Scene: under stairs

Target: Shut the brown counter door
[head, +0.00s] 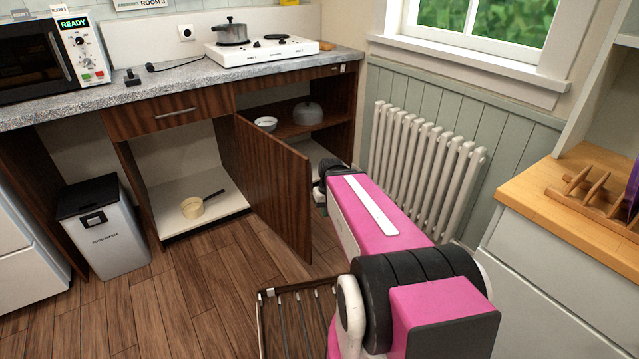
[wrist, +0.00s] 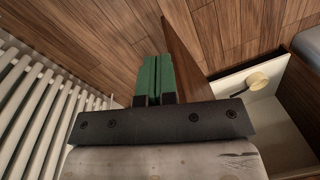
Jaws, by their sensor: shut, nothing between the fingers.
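The brown counter door (head: 272,185) stands wide open in the head view. It is hinged at its left edge and juts out from the counter toward me. My gripper is at the right of the door, on its inner side; the fingers are hidden by my pink arm in the head view. In the wrist view my gripper (wrist: 153,80) has its green fingers shut with nothing between them. The door (wrist: 184,48) shows edge-on just right of the fingers; I cannot tell if they touch it.
The open cabinet holds a white bowl (head: 266,123) and a grey pot (head: 308,113) on its shelf (head: 286,130). A radiator (head: 425,165) stands to the right. A dark slatted rack (head: 300,300) is low in front. A pan (head: 193,206) lies in the left compartment.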

